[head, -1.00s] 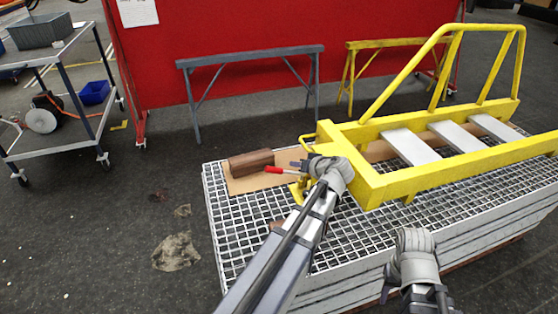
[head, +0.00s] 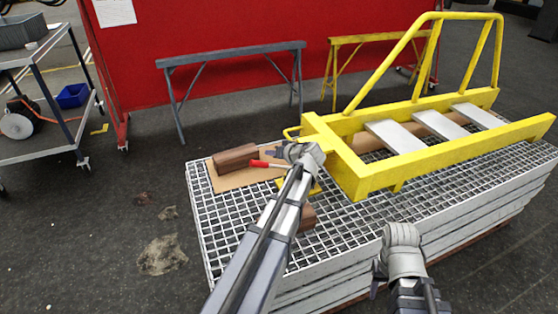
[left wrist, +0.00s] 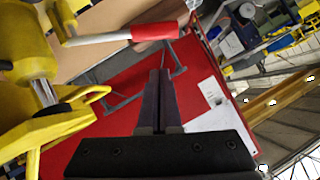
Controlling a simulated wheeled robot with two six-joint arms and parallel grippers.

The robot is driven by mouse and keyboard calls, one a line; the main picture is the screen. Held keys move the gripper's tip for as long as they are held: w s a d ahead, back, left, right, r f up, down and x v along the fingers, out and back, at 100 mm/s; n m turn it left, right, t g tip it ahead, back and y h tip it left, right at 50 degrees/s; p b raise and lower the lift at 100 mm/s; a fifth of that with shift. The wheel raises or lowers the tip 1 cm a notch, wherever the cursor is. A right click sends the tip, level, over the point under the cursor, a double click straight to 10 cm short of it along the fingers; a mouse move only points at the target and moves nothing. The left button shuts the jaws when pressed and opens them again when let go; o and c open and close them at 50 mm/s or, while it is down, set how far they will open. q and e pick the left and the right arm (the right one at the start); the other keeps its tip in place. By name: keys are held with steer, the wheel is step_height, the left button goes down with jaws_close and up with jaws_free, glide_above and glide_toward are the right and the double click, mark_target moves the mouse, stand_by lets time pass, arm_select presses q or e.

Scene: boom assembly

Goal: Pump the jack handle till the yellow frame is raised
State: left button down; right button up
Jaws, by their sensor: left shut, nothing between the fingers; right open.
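The yellow frame (head: 355,172) lies over a white grating-topped platform (head: 240,222), its near left corner beside my left gripper. The jack handle's red grip (head: 266,164) sticks out left of that corner, just below my left gripper (head: 277,153). In the left wrist view, the red grip (left wrist: 155,31) ends a pale rod beside the yellow jack (left wrist: 22,45) and its shiny ram (left wrist: 43,92). My left fingers (left wrist: 160,88) are shut and empty, apart from the grip in that picture. My right gripper (head: 379,277) is open at the platform's front side, its fingertips mostly hidden.
A brown block (head: 235,156) lies on a tan board on the platform; another brown block (head: 306,218) sits by my left arm. Grey (head: 230,60) and yellow trestles (head: 375,40) stand behind, before a red partition. A cart (head: 45,90) stands left. Dark floor left of the platform is mostly clear.

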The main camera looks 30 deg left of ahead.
mark_target(259, 163)
arm_select(q)
steer(key=shift+a+f+b, duration=0.75)
steer(key=shift+f+b, duration=0.15)
steer(key=shift+f, duration=0.2)
steer(key=shift+a+f+b, duration=0.75)
steer(key=shift+f+b, duration=0.15)
steer(key=shift+f, duration=0.2)
steer(key=shift+s+f, duration=0.1)
steer(key=shift+s+a+f+b, duration=0.2)
steer(key=shift+s+f+b, duration=0.05)
steer(key=shift+f+b, duration=0.15)
steer(key=f+n+t+h+b, duration=0.1)
steer(key=f+b, duration=0.1)
steer(key=s+a+f+n+t+h+b, duration=0.1)
steer(key=f+b, duration=0.1)
steer(key=f, duration=0.1)
steer(key=s+f+n+t+b, duration=0.1)
steer(key=f+b, duration=0.1)
steer(key=shift+a+f+h+b, duration=0.3)
steer(key=shift+a+h+b, duration=0.05)
steer(key=shift+a+h, duration=0.05)
steer(key=shift+f+b, duration=0.45)
steer(key=shift+b, duration=0.1)
steer(key=shift+s+f, duration=0.1)
